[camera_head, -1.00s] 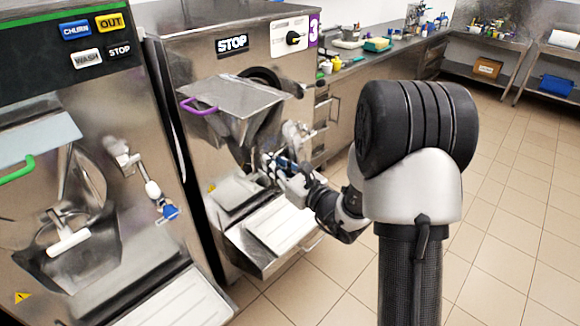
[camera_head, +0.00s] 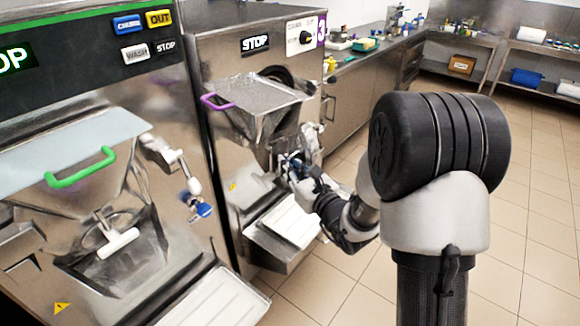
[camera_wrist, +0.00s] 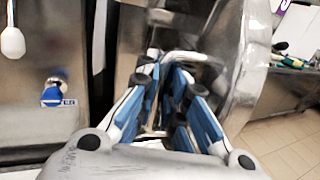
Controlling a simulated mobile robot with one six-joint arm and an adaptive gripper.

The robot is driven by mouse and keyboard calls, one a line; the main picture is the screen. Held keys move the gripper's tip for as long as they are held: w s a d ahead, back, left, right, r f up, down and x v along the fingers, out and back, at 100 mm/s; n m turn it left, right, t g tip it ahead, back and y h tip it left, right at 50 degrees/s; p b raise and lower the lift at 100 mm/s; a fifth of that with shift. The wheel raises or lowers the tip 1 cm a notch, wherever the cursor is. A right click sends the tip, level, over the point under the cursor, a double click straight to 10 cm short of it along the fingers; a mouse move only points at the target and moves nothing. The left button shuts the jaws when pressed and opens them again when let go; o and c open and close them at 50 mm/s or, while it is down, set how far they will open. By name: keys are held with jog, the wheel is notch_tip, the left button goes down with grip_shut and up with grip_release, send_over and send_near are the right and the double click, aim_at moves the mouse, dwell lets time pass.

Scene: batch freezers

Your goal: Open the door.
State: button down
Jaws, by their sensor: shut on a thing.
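The batch freezer with the purple handle (camera_head: 213,103) stands in the middle of the head view. Its metal front door and hopper (camera_head: 258,105) face me, and the door looks closed, though my arm hides part of it. My gripper (camera_head: 290,165) is at the right side of this front, below the hopper. In the wrist view my gripper (camera_wrist: 166,68), with blue-padded fingers, is closed around a pale metal handle bar (camera_wrist: 186,57). The curved metal of the front (camera_wrist: 245,65) is just right of the fingers. The exact contact is partly hidden between the pads.
A second freezer with a green handle (camera_head: 82,168) stands close on the left, its lever with a blue knob (camera_head: 202,209) sticking out. A white drip tray (camera_head: 290,221) is below my gripper. A counter (camera_head: 345,80) runs behind. Tiled floor (camera_head: 530,215) is free at right.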

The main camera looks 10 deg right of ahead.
jog(key=shift+s+d+f, duration=0.1)
jog(key=shift+f, duration=0.2)
jog(key=c, duration=2.1)
grip_release()
jog(key=shift+s, duration=0.1)
jog(key=shift+o, duration=0.7)
jog(key=shift+r, duration=0.2)
jog(key=shift+r, duration=0.1)
jog(key=v, duration=1.2)
